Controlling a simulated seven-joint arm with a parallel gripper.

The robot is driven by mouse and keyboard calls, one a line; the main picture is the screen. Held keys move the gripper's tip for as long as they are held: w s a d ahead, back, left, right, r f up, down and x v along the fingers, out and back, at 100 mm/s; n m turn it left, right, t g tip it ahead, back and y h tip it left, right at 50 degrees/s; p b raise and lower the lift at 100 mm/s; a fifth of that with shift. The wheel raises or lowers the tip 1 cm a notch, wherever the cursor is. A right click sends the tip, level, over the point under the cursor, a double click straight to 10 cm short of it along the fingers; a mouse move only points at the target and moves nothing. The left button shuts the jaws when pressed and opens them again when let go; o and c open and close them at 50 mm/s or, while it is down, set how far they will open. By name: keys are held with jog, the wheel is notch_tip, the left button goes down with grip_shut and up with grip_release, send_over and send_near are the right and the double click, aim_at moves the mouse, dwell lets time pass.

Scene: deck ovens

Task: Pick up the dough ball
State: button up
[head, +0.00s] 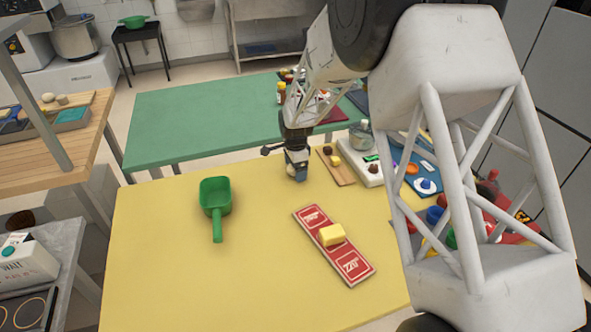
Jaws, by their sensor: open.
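My gripper (297,175) points down over the far middle of the yellow table, beside a small wooden board. Its jaws are open; they look small and dark from here. I cannot surely tell which thing is the dough ball. A small brown round piece (327,150) lies on the wooden board, just right of my gripper and apart from it. A pale round lump (48,97) sits on the wooden counter at far left, well away from my gripper. Anything directly behind or beneath the jaws is hidden.
The yellow table (160,270) is clear at front left. A green scoop (215,197) lies left of my gripper. A yellow block (331,235) rests on a red board (352,265). The wooden board (345,177) stands near a white box (372,178) and clutter at right.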

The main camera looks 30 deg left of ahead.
jog(key=shift+c, duration=0.3)
jog(key=c, duration=1)
jog(key=shift+r, duration=0.1)
jog(key=shift+r, duration=0.75)
notch_tip(320, 180, up, 2)
jog(key=shift+r, duration=0.1)
jog(key=s+d, duration=0.3)
jog(key=s, duration=0.1)
jog(key=s+d, duration=0.3)
jog(key=s, duration=0.1)
jog(key=s+d+r, duration=0.1)
jog(key=s+d, duration=0.3)
jog(key=shift+s, duration=0.3)
